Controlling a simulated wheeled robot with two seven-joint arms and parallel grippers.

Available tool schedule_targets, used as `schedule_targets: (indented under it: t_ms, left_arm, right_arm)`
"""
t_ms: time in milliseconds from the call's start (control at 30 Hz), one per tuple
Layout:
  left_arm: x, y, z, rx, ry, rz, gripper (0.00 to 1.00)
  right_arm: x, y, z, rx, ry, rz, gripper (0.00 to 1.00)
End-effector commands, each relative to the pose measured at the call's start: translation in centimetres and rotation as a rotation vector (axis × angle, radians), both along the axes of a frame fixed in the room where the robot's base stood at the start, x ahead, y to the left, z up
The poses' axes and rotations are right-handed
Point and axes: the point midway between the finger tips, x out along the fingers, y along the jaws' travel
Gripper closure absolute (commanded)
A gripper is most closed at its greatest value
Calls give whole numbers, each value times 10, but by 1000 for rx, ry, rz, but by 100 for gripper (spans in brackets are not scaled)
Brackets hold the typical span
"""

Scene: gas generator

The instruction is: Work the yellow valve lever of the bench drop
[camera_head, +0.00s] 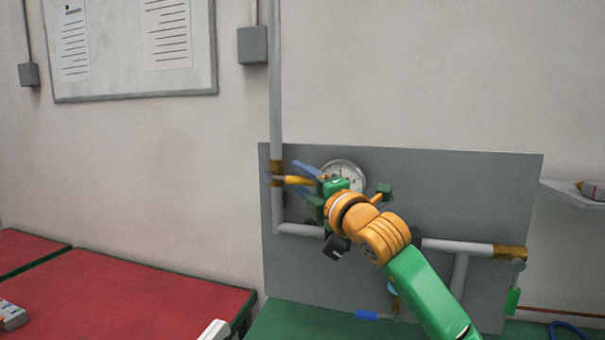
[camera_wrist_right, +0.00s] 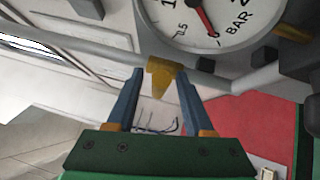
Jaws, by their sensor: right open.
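The yellow valve lever (camera_head: 297,181) is on the pipework at the left side of the grey panel. In the right wrist view the yellow piece (camera_wrist_right: 160,76) shows between the tips of my blue fingers, with the pipe behind it. My right gripper (camera_head: 292,180) is open around the lever, and it also shows in the wrist view (camera_wrist_right: 159,88). A gap shows on each side, though I cannot tell whether a finger touches. Its body and wrist hide part of the pipework. My left gripper is not in view.
A round pressure gauge (camera_head: 345,173) sits just beside my right gripper and is close in the wrist view (camera_wrist_right: 218,18). The grey panel (camera_head: 440,190) carries pipes and another valve with a green handle (camera_head: 512,301). Red bench tops (camera_head: 130,295) lie at lower left.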

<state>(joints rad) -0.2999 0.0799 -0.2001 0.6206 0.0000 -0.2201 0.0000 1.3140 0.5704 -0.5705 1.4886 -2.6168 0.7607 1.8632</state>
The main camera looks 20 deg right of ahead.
Motion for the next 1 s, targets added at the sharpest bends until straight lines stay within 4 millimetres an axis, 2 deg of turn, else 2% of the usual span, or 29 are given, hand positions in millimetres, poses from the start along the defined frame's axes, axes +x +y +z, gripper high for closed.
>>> schedule_targets:
  t_ms: [67, 100, 267, 300, 1000]
  left_arm:
    - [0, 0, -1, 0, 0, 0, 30]
    - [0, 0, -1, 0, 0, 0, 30]
    - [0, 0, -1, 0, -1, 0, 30]
    - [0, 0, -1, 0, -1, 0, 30]
    - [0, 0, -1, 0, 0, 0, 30]
  right_arm:
    - [0, 0, -1, 0, 0, 0, 48]
    - [0, 0, -1, 0, 0, 0, 53]
    - [0, 0, -1, 0, 0, 0, 97]
    - [0, 0, -1, 0, 0, 0, 100]
    - [-1, 0, -1, 0, 0, 0, 100]
